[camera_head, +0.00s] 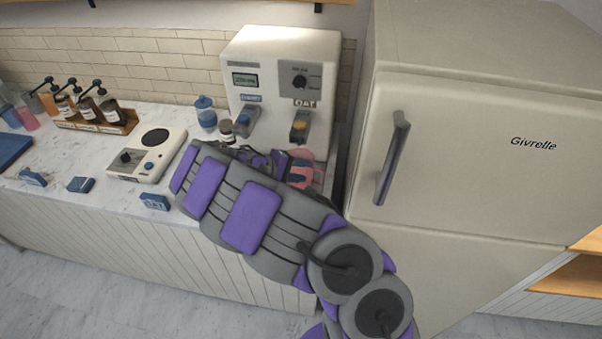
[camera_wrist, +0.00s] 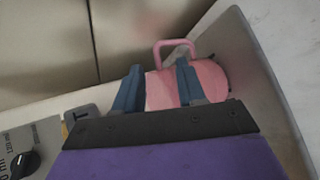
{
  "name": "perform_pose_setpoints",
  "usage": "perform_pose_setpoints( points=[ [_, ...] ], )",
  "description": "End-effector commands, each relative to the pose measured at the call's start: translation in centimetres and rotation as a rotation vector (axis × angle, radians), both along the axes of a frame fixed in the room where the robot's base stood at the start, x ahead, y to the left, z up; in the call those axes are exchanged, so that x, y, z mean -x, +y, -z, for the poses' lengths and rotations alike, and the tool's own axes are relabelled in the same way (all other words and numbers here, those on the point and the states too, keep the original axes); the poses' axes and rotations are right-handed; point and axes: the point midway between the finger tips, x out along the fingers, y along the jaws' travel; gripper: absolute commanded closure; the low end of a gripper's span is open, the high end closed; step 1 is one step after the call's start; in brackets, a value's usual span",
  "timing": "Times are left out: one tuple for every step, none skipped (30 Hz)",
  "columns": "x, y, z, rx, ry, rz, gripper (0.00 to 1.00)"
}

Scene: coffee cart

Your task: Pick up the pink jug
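The pink jug (camera_head: 304,169) sits at the dispenser machine's lower right, under the oat nozzle, partly hidden by my arm. In the wrist view the jug (camera_wrist: 212,78) lies ahead of my gripper (camera_wrist: 160,85), with its pink handle loop (camera_wrist: 176,45) pointing away. My gripper's two blue fingers are spread apart. The left finger is beside the jug's left edge and the right finger overlaps its middle, with pink showing between them. I cannot tell whether either finger touches it. In the head view my gripper (camera_head: 284,161) is mostly hidden by my arm.
The white dispenser machine (camera_head: 284,72) stands behind the jug. The fridge (camera_head: 480,150) rises close on the right. A white scale (camera_head: 147,155), blue jar (camera_head: 206,112), small brown jar (camera_head: 226,131) and syrup bottles (camera_head: 112,112) are left on the marble counter (camera_head: 60,165).

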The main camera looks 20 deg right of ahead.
Motion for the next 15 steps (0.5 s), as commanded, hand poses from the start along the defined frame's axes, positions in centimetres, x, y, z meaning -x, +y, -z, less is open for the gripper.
perform_pose_setpoints(
  points=[
    [0.0, -0.6, 0.3, -0.001, 0.000, 0.003, 0.60],
    [-0.1, -1.0, 0.5, -0.002, 0.001, 0.003, 0.60],
    [-0.1, -1.6, 0.8, -0.004, 0.001, 0.003, 0.60],
    [-0.2, -2.0, 1.0, -0.004, 0.001, 0.004, 0.60],
    [-0.2, -2.5, 1.3, -0.005, 0.002, 0.005, 0.60],
    [-0.3, -3.3, 1.6, -0.005, 0.003, 0.006, 0.60],
    [-0.3, -3.8, 1.8, -0.006, 0.003, 0.006, 0.60],
    [-0.3, -4.3, 2.1, -0.007, 0.003, 0.007, 0.60],
    [-0.3, -4.8, 2.3, -0.010, 0.003, 0.006, 0.60],
    [-0.3, -5.0, 2.5, -0.010, 0.002, 0.005, 0.60],
    [-0.4, -5.2, 2.6, -0.010, 0.002, 0.004, 0.60],
    [-0.4, -5.3, 2.6, -0.009, 0.001, 0.003, 0.60],
    [-0.4, -5.2, 2.6, -0.010, 0.001, 0.003, 0.60],
    [-0.4, -5.1, 2.6, -0.008, 0.001, 0.002, 0.60],
    [-0.4, -4.9, 2.5, -0.005, 0.002, 0.002, 0.60]
  ],
)
